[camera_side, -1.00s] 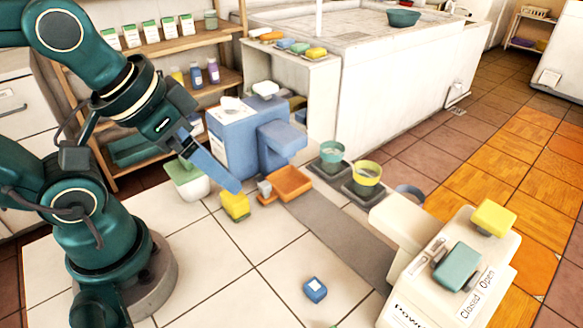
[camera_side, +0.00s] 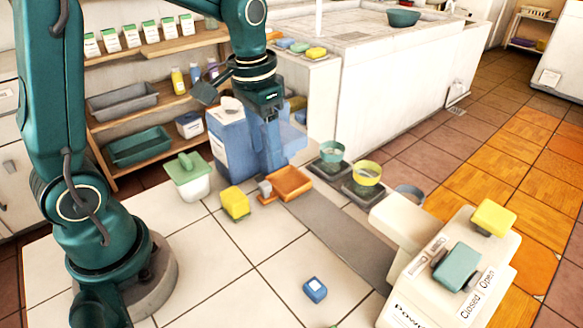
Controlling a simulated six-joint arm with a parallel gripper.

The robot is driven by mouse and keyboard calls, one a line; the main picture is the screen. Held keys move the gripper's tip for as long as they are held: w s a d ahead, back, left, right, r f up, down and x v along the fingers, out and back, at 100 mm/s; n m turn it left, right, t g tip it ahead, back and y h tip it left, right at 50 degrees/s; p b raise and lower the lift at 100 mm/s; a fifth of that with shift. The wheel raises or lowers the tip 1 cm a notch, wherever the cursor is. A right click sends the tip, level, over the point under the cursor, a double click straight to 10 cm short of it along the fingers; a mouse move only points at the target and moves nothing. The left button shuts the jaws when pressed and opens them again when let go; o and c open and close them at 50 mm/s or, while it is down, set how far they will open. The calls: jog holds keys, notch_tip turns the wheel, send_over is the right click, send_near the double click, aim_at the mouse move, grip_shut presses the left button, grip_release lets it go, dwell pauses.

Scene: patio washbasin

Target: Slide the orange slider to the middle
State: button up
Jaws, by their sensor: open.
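An orange block-like piece (camera_side: 290,183), which looks like the orange slider, sits low in front of the blue dispenser box (camera_side: 228,138). A small grey and orange piece (camera_side: 265,188) adjoins its left side. My gripper (camera_side: 272,168) points straight down, with its blue-grey fingers just behind and above the orange piece. They overlap the dispenser in the picture, and I cannot tell whether they touch anything. The gripper is open, with nothing seen between the fingers.
A yellow block (camera_side: 235,204) and a white tub with a green lid (camera_side: 188,178) stand left. Two cups, teal (camera_side: 332,153) and yellow (camera_side: 367,175), stand right. A cream machine (camera_side: 452,270) with a teal slider is front right. A small blue block (camera_side: 315,290) lies on open tile.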

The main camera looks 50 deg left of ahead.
aim_at(265, 184)
jog(key=f, duration=0.1)
jog(key=f+g, duration=0.1)
jog(key=f, duration=0.1)
jog(key=shift+s+a+f, duration=0.1)
jog(key=shift+a, duration=0.3)
jog(key=shift+f, duration=2.4)
grip_shut()
jog(key=shift+r, duration=0.1)
